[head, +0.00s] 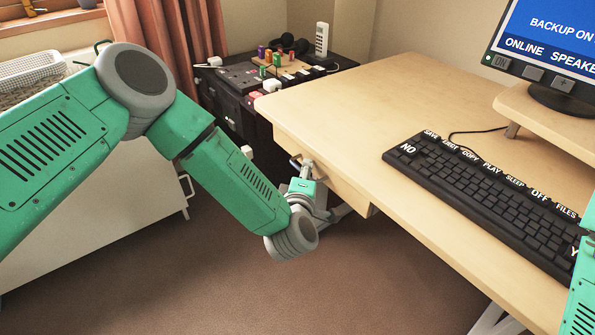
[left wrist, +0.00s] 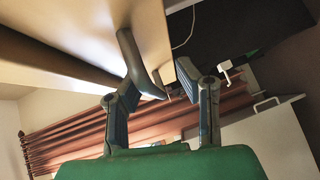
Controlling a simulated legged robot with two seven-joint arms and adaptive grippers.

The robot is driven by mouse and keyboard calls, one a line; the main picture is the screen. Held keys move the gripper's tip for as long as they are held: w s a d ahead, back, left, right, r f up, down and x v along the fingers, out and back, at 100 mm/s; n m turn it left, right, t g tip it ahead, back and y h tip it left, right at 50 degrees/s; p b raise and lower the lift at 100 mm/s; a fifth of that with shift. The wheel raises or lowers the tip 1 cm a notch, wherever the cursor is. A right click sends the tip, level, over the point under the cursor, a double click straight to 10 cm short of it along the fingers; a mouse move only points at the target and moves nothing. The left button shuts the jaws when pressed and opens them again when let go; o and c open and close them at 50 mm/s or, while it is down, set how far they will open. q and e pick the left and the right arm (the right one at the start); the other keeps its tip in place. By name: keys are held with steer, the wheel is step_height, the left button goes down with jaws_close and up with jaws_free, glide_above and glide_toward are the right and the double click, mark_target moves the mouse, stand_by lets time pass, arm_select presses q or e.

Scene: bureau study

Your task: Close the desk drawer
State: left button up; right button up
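The light wood desk (head: 400,85) has a drawer (head: 345,190) under its left edge. How far the drawer stands out is hard to tell, because my left arm and gripper cover part of its front. My left gripper (head: 303,170) is at the drawer front, below the desktop edge. In the left wrist view, its two fingers (left wrist: 160,82) are spread apart. The grey curved drawer handle (left wrist: 138,62) reaches down to between the fingertips, close to the left one; I cannot tell if they touch. My right gripper is out of view; only a green piece of my right arm shows at the right edge.
A black keyboard (head: 485,195) and a monitor (head: 548,45) on a wooden riser (head: 550,112) stand on the desk. A dark cabinet (head: 240,115) with small objects on top is behind the desk's left end. A white cabinet (head: 95,220) is at left. Carpet between is clear.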

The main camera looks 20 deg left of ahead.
arm_select(q)
steer(key=shift+a+r, duration=0.2)
steer(key=shift+a, duration=0.25)
steer(key=v, duration=1.1)
steer(key=shift+s, duration=0.35)
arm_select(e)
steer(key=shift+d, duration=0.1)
arm_select(q)
steer(key=shift+d+f, duration=0.1)
steer(key=shift+d, duration=0.15)
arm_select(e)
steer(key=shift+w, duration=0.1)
